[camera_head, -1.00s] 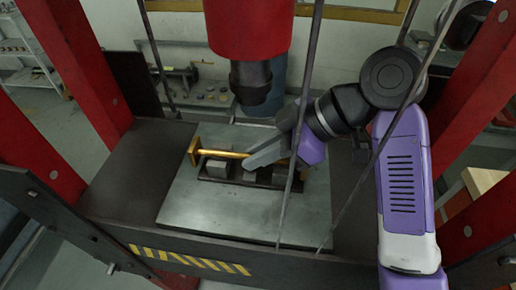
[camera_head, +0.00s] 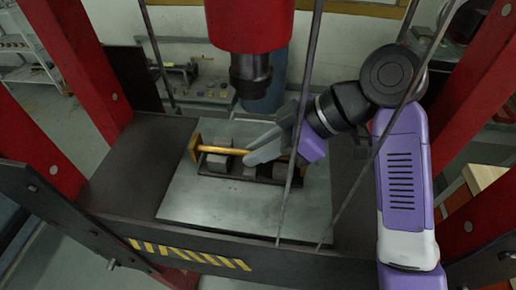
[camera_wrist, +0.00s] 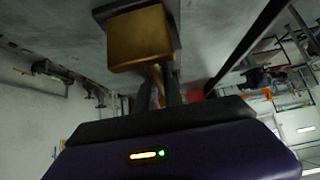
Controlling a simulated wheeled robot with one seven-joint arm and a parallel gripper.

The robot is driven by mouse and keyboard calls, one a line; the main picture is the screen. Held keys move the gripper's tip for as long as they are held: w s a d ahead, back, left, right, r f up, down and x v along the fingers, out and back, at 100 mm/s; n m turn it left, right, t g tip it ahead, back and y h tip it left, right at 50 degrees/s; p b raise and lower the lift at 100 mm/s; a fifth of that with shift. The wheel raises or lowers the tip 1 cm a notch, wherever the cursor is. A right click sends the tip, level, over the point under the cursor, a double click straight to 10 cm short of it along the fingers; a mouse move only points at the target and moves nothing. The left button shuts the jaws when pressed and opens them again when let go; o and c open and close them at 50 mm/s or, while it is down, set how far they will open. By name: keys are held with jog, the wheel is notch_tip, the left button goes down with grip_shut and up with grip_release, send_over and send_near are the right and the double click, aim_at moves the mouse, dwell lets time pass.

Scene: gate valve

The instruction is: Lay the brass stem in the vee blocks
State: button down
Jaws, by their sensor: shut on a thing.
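The brass stem (camera_head: 220,151) runs left to right across the vee blocks in the head view, with a flat brass plate (camera_head: 195,149) at its left end. The grey vee blocks (camera_head: 216,163) stand on a dark base on the steel plate. I cannot tell whether the stem rests in the vees or sits just above them. My gripper (camera_head: 254,154) reaches in from the right and is shut on the stem near its middle. In the wrist view, a square brass end (camera_wrist: 139,40) and a short length of stem show beyond my fingers (camera_wrist: 159,92). The fingers hide part of the stem.
The grey steel plate (camera_head: 240,212) has free room in front of the blocks. A red press ram (camera_head: 250,65) with a black nose hangs above and behind them. Thin dark rods (camera_head: 300,110) and red posts (camera_head: 80,70) flank the workspace.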

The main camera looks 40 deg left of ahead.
jog(key=shift+f, duration=0.2)
jog(key=c, duration=1.4)
grip_release()
jog(key=shift+f, duration=0.1)
jog(key=shift+o, duration=0.2)
jog(key=shift+s, duration=0.1)
jog(key=shift+f, duration=0.15)
